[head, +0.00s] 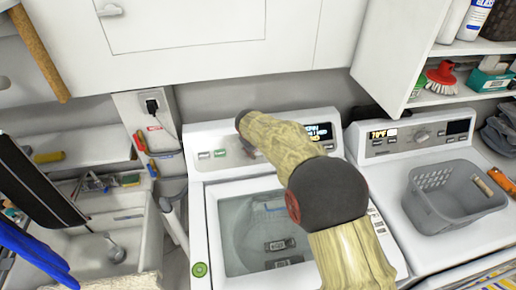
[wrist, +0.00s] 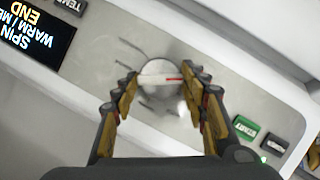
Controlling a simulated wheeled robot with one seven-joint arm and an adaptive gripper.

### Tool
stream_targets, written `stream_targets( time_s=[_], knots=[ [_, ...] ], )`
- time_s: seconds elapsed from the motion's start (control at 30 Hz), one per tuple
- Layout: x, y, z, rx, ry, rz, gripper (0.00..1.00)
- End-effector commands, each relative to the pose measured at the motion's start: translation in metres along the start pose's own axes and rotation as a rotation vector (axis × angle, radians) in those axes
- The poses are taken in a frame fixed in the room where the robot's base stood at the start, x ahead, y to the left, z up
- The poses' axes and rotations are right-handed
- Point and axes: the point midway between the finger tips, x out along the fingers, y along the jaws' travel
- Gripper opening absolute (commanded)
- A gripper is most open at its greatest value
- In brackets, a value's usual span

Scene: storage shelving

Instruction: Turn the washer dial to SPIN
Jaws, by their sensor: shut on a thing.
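The white washer (head: 203,135) is in the middle of the head view, with its control panel at the back. The round silver dial (wrist: 155,99), with a pale raised handle and a red mark, is at the centre of the wrist view. My gripper (wrist: 160,79) has a finger on each side of that handle and is shut on it. The washer display (wrist: 38,36) appears upside down in the wrist view and reads SPIN, WARM and END. It also shows in the head view (head: 320,131). My arm hides the dial and fingers in the head view.
Green and dark buttons (wrist: 246,128) sit beside the dial. A second machine (head: 385,182) stands at the right with a grey basket (head: 455,211) on top. An open cabinet door (head: 400,50) hangs above. A sink (head: 120,205) is at the left.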

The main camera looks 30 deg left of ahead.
Motion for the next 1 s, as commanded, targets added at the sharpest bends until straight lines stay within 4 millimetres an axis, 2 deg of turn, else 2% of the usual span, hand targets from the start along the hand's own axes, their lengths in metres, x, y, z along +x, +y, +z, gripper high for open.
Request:
stream_targets(
  time_s=[0.13,0.17,0.47,0.8,1.0],
  knots=[
    [0.002,-0.001,0.003,-0.002,-0.006,-0.002,0.18],
    [0.002,-0.001,0.003,-0.001,-0.006,-0.002,0.45],
    [0.001,-0.001,0.001,0.0,-0.002,-0.001,0.62],
    [-0.003,0.0,0.0,0.001,0.0,0.0,0.62],
    [-0.029,0.0,-0.001,0.001,0.003,0.0,0.62]
  ],
)
